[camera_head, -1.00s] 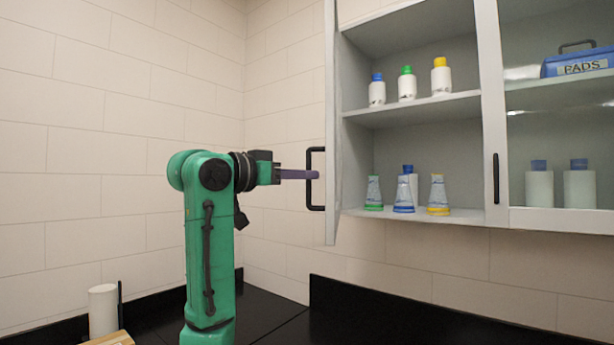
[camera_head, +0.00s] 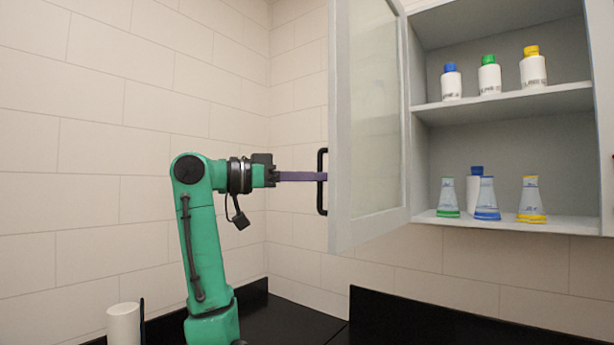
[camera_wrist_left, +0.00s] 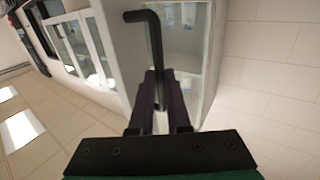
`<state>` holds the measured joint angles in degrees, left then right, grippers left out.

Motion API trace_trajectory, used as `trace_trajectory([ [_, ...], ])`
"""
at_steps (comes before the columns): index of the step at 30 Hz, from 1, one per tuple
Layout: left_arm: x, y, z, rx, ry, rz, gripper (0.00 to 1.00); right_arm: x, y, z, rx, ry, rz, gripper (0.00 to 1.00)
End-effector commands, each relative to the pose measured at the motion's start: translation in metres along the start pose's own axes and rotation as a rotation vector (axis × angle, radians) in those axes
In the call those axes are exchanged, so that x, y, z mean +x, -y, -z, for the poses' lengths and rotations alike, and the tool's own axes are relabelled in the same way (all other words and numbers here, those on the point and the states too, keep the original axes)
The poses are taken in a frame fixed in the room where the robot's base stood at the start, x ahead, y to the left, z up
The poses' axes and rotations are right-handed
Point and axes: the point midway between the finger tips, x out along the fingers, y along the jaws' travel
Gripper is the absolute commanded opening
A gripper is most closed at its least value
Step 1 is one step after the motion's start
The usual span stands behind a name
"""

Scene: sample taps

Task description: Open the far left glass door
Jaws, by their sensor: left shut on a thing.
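The far left glass door (camera_head: 370,110) stands swung out from the wall cabinet, its glass pane facing the open shelves. Its black handle (camera_head: 321,197) is on the outer side, near the free edge. My left gripper (camera_head: 318,177) reaches it from the left with purple fingers. In the left wrist view the fingers (camera_wrist_left: 160,92) are closed around the black handle (camera_wrist_left: 155,45), with the door's frame and glass behind. My right gripper does not show.
A white cylinder (camera_head: 124,325) stands at lower left. A black counter (camera_head: 290,320) runs below. Tiled wall lies left of the door.

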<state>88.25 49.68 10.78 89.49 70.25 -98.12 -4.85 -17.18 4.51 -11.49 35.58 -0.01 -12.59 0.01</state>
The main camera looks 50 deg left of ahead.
Motion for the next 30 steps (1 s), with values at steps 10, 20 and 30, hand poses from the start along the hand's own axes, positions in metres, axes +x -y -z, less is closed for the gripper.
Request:
trace_trajectory([
  [10, 0.002, 0.001, -0.003, -0.003, 0.009, -0.001, 0.22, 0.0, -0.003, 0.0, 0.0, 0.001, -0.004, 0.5],
  [20, 0.001, 0.0, -0.002, -0.001, 0.005, -0.001, 0.45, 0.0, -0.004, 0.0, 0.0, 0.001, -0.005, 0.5],
  [30, -0.042, 0.002, -0.004, 0.0, 0.001, 0.002, 0.45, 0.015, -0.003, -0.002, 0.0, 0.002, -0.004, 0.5],
])
